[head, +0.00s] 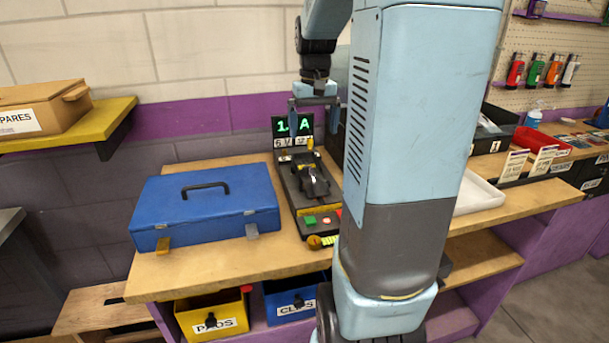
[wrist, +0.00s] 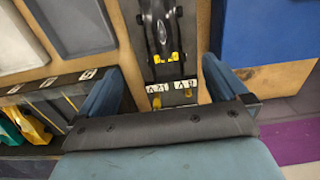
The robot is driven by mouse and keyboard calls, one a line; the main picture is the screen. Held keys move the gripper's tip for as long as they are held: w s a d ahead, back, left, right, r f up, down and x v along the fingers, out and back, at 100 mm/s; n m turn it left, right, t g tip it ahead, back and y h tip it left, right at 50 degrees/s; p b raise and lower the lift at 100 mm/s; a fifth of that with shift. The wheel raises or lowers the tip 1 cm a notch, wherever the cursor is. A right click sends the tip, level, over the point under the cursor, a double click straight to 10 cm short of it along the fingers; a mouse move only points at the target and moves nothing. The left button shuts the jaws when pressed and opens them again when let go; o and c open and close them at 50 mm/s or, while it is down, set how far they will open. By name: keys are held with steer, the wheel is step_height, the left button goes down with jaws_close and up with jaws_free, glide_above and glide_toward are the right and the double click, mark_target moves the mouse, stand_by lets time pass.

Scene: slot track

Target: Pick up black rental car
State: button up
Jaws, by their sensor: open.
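The black car (head: 313,181) sits on a dark test unit (head: 296,205) on the wooden bench. In the wrist view the black car (wrist: 161,25) is at the top centre, partly cut off by the frame edge, with yellow pieces at its near end. My gripper (head: 313,113) hangs above the back of the unit, in front of its green-lit display, with its blue fingers apart and empty. In the wrist view my gripper (wrist: 166,85) spreads either side of the labelled terminal end of the unit, and the car lies beyond the fingertips.
A closed blue case (head: 208,210) stands on the bench left of the unit. A pale tray (head: 478,192) and a red bin (head: 540,143) are to the right. A yellow shelf (head: 75,128) juts out at upper left. My arm hides part of the bench.

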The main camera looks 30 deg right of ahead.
mark_target(311, 168)
step_height(311, 168, down, 8)
steer(key=shift+w+d+f, duration=0.1)
steer(key=shift+d+f, duration=0.05)
steer(key=shift+f, duration=0.1)
steer(key=shift+w+a+f, duration=0.1)
steer(key=shift+a+f, duration=0.1)
steer(key=shift+f, duration=1.2)
steer(key=shift+w+a+f, duration=0.1)
steer(key=shift+a+f, duration=0.05)
steer(key=shift+f, duration=1.2)
steer(key=c, duration=1.2)
steer(key=shift+r, duration=0.1)
steer(key=shift+c, duration=0.2)
